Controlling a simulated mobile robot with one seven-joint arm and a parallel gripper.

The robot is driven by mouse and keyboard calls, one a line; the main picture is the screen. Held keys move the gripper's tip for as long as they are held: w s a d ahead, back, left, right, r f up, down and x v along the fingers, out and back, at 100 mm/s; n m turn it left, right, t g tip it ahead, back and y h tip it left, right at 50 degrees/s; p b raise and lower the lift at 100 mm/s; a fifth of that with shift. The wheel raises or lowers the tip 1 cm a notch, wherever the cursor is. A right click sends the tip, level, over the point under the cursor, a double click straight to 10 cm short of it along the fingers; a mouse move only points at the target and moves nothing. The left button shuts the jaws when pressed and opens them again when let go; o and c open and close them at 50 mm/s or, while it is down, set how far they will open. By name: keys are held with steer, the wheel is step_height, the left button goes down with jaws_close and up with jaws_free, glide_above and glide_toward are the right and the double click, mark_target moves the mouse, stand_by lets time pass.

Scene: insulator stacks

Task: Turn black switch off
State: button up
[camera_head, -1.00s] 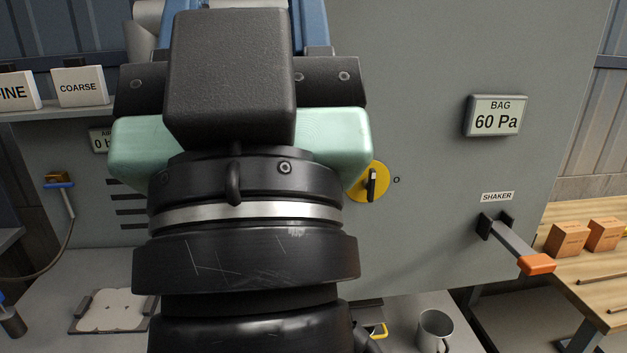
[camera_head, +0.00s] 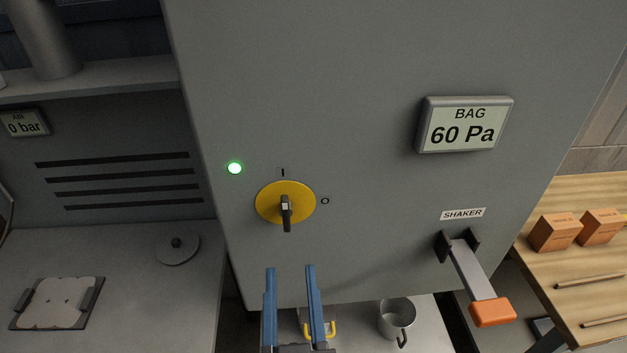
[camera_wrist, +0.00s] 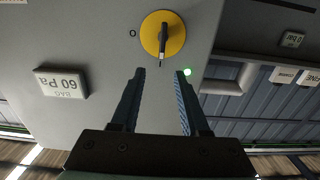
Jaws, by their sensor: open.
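The black switch (camera_head: 286,210) is a handle on a round yellow plate (camera_head: 266,203) on the grey cabinet front. Its handle stands upright, in line with the I mark above the plate; the O mark is to the right. A green lamp (camera_head: 235,168) is lit at its upper left. The switch also shows in the wrist view (camera_wrist: 163,40), which is upside down. My gripper (camera_head: 290,267), with two blue fingers, is open and empty, below the switch in the head view. In the wrist view the fingertips (camera_wrist: 160,72) are apart, with the switch beyond the gap, not touching.
A BAG display (camera_head: 466,125) reads 60 Pa. A shaker lever (camera_head: 470,270) with an orange end sticks out at the right. A metal mug (camera_head: 397,317) stands below. The cabinet face around the switch is mostly clear.

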mark_target(285, 211)
steer(key=w+p, duration=0.4)
steer(key=w, duration=0.7)
steer(key=shift+a, duration=0.2)
steer(key=shift+w+f, duration=0.1)
steer(key=shift+w, duration=0.6)
jaws_close()
